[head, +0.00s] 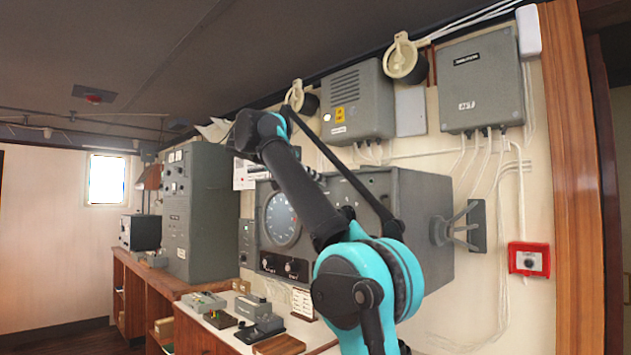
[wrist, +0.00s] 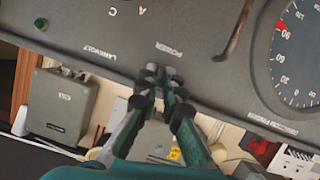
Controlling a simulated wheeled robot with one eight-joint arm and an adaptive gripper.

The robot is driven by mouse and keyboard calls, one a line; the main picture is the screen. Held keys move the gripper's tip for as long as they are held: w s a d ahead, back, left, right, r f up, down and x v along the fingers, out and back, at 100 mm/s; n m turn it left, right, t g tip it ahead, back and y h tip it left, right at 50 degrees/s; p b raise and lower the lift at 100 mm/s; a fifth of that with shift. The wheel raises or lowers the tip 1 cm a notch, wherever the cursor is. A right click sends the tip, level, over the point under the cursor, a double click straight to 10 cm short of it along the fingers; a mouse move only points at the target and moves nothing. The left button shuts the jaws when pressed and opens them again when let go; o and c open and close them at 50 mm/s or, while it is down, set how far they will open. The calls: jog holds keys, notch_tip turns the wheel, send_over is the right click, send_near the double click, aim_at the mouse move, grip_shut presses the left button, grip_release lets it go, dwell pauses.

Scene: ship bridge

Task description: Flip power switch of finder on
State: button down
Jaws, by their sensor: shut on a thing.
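The finder (head: 425,240) is a grey box on the wall, partly hidden by my arm in the head view. Its round dial (head: 282,220) faces the room. In the wrist view, its grey panel (wrist: 205,45) appears upside down, with the dial (wrist: 300,55) at the right. My gripper (wrist: 160,78) is at the panel's edge, right beside the "POWER" label (wrist: 168,50). Its fingertips are close together, shut on the power switch, which they hide. The switch's position cannot be made out. My gripper cannot be made out in the head view.
Grey wall boxes (head: 480,85) and cables are above and right of the finder. A red box (head: 528,259) is on the wall at right. A wooden counter (head: 190,330) with small devices runs below. Open floor is at lower left.

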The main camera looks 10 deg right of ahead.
jog(key=c, duration=1.7)
grip_release()
jog(key=v, duration=1.2)
jog(key=shift+r, duration=0.1)
jog(key=shift+w, duration=0.1)
